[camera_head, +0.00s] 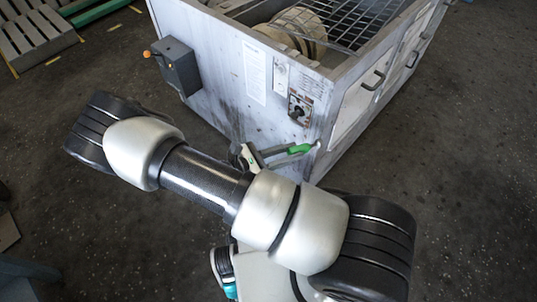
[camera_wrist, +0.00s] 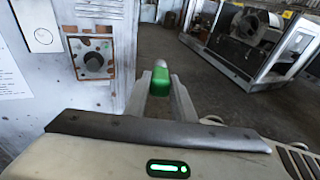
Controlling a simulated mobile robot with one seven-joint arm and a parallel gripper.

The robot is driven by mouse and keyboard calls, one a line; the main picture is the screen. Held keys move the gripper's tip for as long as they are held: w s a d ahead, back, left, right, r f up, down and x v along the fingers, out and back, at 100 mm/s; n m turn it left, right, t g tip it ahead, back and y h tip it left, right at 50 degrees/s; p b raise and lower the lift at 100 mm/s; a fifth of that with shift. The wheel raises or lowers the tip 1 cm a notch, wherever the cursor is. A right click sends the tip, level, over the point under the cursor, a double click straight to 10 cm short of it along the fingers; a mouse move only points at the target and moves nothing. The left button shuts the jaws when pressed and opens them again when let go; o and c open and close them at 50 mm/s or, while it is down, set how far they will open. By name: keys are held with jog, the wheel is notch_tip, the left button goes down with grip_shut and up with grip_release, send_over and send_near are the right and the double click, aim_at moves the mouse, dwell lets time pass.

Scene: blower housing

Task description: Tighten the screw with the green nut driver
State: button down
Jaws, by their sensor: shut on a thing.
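My gripper (camera_head: 283,155) is shut on the green nut driver (camera_head: 300,149), which reaches out to the right of the jaws in the head view. The driver's pale end lies in front of the near corner of the blower housing (camera_head: 220,75); I cannot tell whether it touches. In the wrist view the green driver (camera_wrist: 160,81) sits between the two fingers of my gripper (camera_wrist: 160,92), with its grey end pointing away. I cannot make out the screw in either view.
The housing has a control panel with a black knob (camera_head: 297,109), also in the wrist view (camera_wrist: 93,61), and a grey box (camera_head: 176,66) on its left side. A door handle (camera_head: 373,80) sticks out on the right side. Open dark floor (camera_head: 450,170) lies to the right.

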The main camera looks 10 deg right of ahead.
jog(key=w+a+n+t+b, duration=0.2)
jog(key=w+a+n+t, duration=0.2)
jog(key=w+a+t, duration=0.15)
jog(key=shift+t+y, duration=0.4)
jog(key=shift+t, duration=0.05)
jog(key=shift+s+f+x, duration=0.1)
jog(key=shift+f+x, duration=0.05)
jog(key=shift+x, duration=1.25)
jog(key=shift+s+f+x, duration=0.1)
jog(key=shift+f+x, duration=0.05)
jog(key=shift+x, duration=1.3)
jog(key=shift+w+d+r, duration=0.1)
jog(key=shift+d+r, duration=0.05)
jog(key=shift+d, duration=0.1)
jog(key=n+p, duration=0.3)
jog(key=n, duration=1.5)
jog(key=shift+w+n, duration=0.1)
jog(key=shift+n, duration=0.2)
jog(key=shift+w+d, duration=0.1)
